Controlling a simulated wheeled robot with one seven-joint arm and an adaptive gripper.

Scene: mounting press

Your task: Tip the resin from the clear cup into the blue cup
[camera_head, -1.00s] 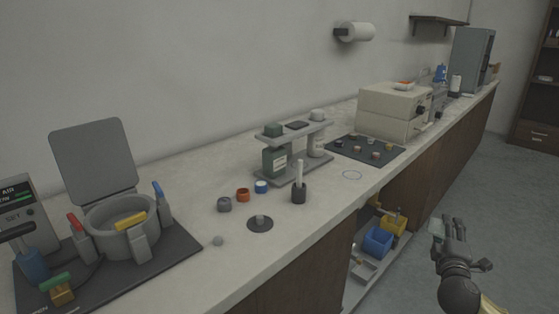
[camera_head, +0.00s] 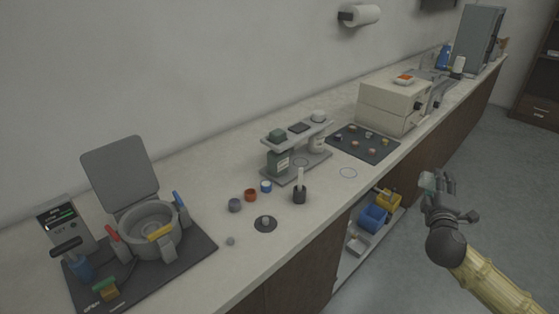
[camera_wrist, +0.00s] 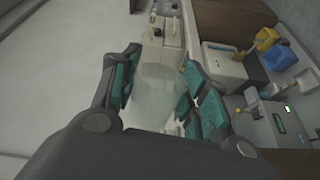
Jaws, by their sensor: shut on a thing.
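My gripper (camera_head: 437,184) is at the right of the head view, in front of the counter and apart from it. It is shut on the clear cup (camera_head: 427,182), a small pale see-through vessel. In the wrist view the clear cup (camera_wrist: 160,92) shows as a hazy, see-through shape between the teal-padded fingers; its contents cannot be made out. The blue cup (camera_head: 266,186) is a small, blue-rimmed cup standing on the counter, far to the left of my gripper. It is at the right end of a row with an orange cup (camera_head: 250,195) and a grey-purple cup (camera_head: 235,205).
The rack with bottles (camera_head: 297,160) stands behind the cups, and a dark holder with a pale stick (camera_head: 300,194) to their right. The mounting press (camera_head: 152,225) is at left. A dark mat (camera_head: 345,146) holds several small pieces. Open shelves with bins (camera_head: 373,216) lie below the counter.

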